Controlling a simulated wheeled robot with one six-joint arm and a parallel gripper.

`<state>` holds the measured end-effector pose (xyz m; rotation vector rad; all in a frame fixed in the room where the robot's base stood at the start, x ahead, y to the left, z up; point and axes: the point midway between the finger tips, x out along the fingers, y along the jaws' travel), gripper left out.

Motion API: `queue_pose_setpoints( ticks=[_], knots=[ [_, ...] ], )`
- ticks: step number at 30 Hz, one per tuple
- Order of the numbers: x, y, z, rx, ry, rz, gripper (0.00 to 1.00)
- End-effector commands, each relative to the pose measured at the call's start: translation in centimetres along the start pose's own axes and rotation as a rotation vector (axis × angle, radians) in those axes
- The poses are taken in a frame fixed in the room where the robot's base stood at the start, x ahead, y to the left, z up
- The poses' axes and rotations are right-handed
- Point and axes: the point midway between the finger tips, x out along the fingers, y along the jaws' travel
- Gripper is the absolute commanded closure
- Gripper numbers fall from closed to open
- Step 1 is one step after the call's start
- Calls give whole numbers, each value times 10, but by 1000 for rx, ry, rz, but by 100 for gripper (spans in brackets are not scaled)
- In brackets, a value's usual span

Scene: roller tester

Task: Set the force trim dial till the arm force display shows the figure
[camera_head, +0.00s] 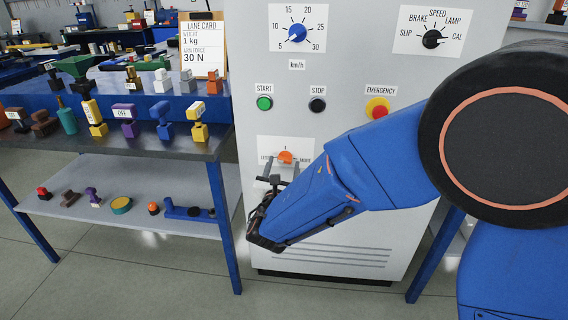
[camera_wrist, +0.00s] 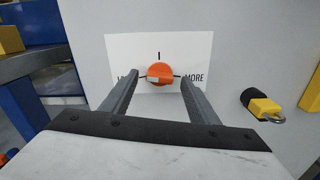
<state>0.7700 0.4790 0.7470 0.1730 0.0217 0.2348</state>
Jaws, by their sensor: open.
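The orange force trim dial (camera_head: 285,157) sits on a white plate on the grey cabinet front. In the wrist view the dial (camera_wrist: 160,73) is in the middle, with "MORE" on its right and a partly hidden word on its left. A black tick mark stands above it. My gripper (camera_head: 281,168) is open in front of the dial. In the wrist view its two fingers (camera_wrist: 160,80) stand left and right of the dial, with gaps on both sides. A lane card (camera_head: 203,45) reads "ARM FORCE 30 N". I see no arm force display.
Above the dial are the green start button (camera_head: 264,103), black stop button (camera_head: 317,105) and red emergency button (camera_head: 377,108). A black selector (camera_head: 432,39) and a km/h dial (camera_head: 297,33) are higher up. A yellow padlock (camera_wrist: 264,107) hangs right of the dial.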

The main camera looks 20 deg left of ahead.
Motion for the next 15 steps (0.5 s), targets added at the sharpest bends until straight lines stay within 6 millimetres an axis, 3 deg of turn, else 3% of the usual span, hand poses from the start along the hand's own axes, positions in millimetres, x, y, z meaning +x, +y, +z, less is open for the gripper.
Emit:
queue_pose_setpoints(
  ticks=[6,15],
  knots=[
    [18,0,1,1,-1,-1,45],
    [21,0,0,0,-1,0,45]
  ],
)
